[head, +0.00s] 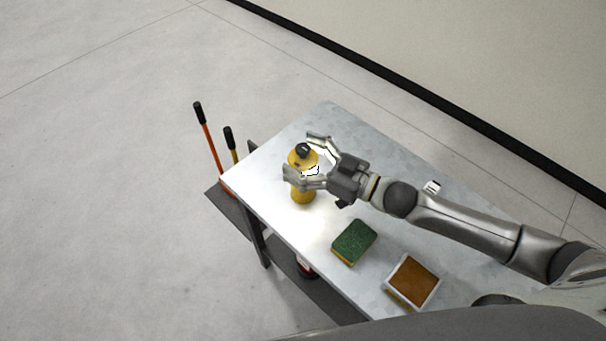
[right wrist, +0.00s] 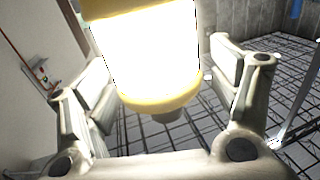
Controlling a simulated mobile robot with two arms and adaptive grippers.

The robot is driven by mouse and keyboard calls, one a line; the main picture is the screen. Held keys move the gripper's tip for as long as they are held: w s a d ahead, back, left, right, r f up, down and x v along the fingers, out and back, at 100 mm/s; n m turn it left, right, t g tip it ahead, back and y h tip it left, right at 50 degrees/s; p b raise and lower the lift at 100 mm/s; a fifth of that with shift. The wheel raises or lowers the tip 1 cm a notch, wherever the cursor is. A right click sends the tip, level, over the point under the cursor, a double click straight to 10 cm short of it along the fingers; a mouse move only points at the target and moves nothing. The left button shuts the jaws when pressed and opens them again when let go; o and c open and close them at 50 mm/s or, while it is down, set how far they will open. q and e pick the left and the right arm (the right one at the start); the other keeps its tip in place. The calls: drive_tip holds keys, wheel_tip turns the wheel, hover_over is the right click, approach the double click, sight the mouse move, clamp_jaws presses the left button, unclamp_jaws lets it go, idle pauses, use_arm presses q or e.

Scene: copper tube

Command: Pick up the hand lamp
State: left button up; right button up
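The hand lamp is yellow with a bright lit panel and a black top (head: 303,192). It is near the far left part of the table in the head view and looks upright. My right gripper (head: 306,158) is open, with one finger on each side of the lamp. In the right wrist view the lamp (right wrist: 150,50) is between the fingers of the gripper (right wrist: 165,95). A gap shows at the right finger; the left finger is very close, and contact there is unclear. My left gripper is not in view.
The grey metal table (head: 262,185) also holds a green and yellow sponge (head: 354,242), a square box with a brown top (head: 413,281) and a small white item (head: 432,187). Long-handled tools (head: 208,135) stand beyond the left edge. A lower shelf (head: 295,280) shows below.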

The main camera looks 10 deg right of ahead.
drive_tip(key=shift+r, duration=0.1)
drive_tip(key=c, duration=1.6)
